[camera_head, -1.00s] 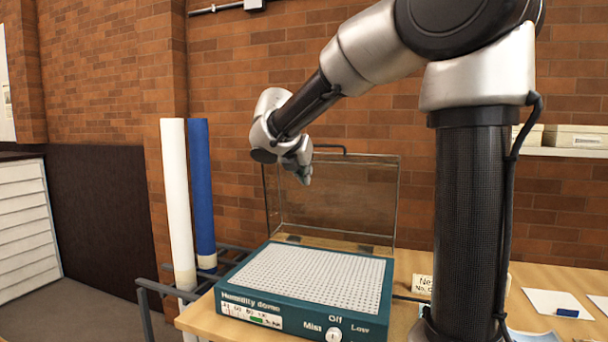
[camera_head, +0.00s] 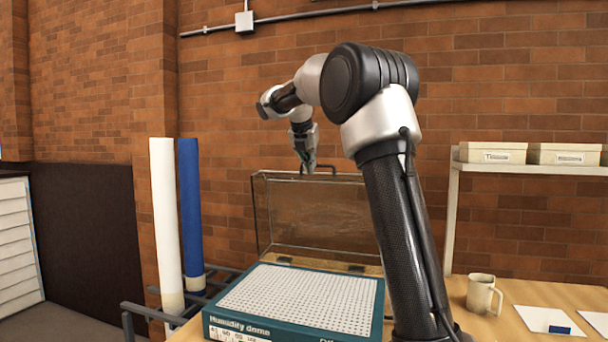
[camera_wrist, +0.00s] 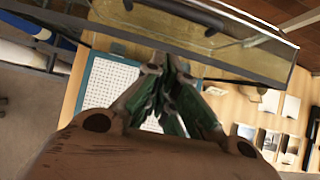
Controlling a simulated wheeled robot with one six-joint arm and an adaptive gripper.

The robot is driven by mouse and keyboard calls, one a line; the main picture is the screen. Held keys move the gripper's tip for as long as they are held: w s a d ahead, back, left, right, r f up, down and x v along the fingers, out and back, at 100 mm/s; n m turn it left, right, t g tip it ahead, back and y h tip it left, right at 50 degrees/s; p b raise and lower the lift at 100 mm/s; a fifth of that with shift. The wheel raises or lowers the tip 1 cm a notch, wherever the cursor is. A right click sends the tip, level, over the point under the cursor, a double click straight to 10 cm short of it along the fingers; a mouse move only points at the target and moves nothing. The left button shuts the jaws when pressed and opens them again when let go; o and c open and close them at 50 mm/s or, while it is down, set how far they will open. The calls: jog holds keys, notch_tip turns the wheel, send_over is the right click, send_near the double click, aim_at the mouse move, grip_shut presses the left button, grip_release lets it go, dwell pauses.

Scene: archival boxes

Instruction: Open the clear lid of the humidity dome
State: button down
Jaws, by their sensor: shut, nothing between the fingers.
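The humidity dome (camera_head: 296,300) is a teal box with a white perforated top, on the wooden table. Its clear lid (camera_head: 320,215) stands raised upright along the back edge of the base, with a dark handle (camera_head: 325,168) on its upper edge. The lid crosses the upper part of the wrist view (camera_wrist: 190,35), with the perforated top (camera_wrist: 112,85) beyond my fingers. My gripper (camera_head: 309,166) is shut and empty, close to the handle at the lid's top edge. I cannot tell whether it touches the lid.
A white roll (camera_head: 166,220) and a blue roll (camera_head: 191,210) stand in a dark rack left of the table. A mug (camera_head: 481,294) and papers (camera_head: 545,319) lie to the right. A shelf (camera_head: 530,170) holds labelled boxes on the brick wall.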

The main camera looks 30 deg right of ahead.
jog(key=shift+w+d+r, duration=0.25)
jog(key=shift+w+d, duration=0.6)
jog(key=shift+d, duration=0.05)
jog(key=shift+w+d+r, duration=0.25)
jog(key=shift+w+d, duration=0.55)
jog(key=shift+d, duration=0.05)
